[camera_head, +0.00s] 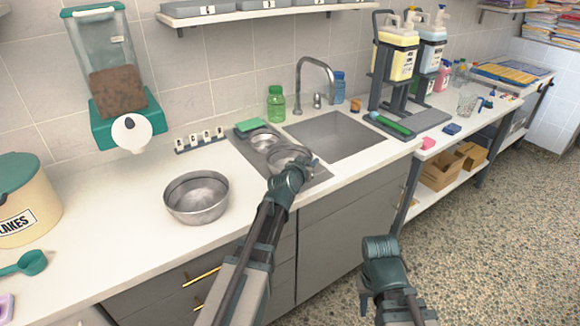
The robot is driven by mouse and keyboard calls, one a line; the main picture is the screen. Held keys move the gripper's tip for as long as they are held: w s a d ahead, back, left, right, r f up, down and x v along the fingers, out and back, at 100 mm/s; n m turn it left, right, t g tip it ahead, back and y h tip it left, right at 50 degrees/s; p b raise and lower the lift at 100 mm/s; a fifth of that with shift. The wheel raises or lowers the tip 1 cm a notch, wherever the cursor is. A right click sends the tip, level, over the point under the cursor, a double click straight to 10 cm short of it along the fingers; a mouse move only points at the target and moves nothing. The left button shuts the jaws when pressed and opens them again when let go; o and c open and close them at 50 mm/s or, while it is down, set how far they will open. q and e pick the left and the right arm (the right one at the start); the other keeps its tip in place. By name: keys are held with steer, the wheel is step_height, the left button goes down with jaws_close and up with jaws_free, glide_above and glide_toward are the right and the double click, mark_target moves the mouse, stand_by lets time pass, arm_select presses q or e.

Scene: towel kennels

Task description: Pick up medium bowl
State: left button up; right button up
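A medium metal bowl (285,155) stands on the drainboard (312,185) left of the sink, at the tip of my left arm. My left gripper (308,165) is at the bowl's right side. Its wrist hides part of the bowl, and I cannot tell whether the fingers are shut on the rim. A smaller metal bowl (263,141) sits just behind, and a large metal bowl (196,197) stands on the counter to the left. My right gripper (380,248) is low over the floor in front of the cabinets, away from the bowls; its fingers are not distinguishable.
The sink (335,133) and its faucet (316,72) are right of the drainboard. A green sponge (249,125) and green bottle (276,104) stand behind the bowls. A dispenser stand (392,75) is farther right. The counter (120,230) around the large bowl is mostly clear.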

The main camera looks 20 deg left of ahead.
arm_select(q)
jaws_close()
stand_by(1.1)
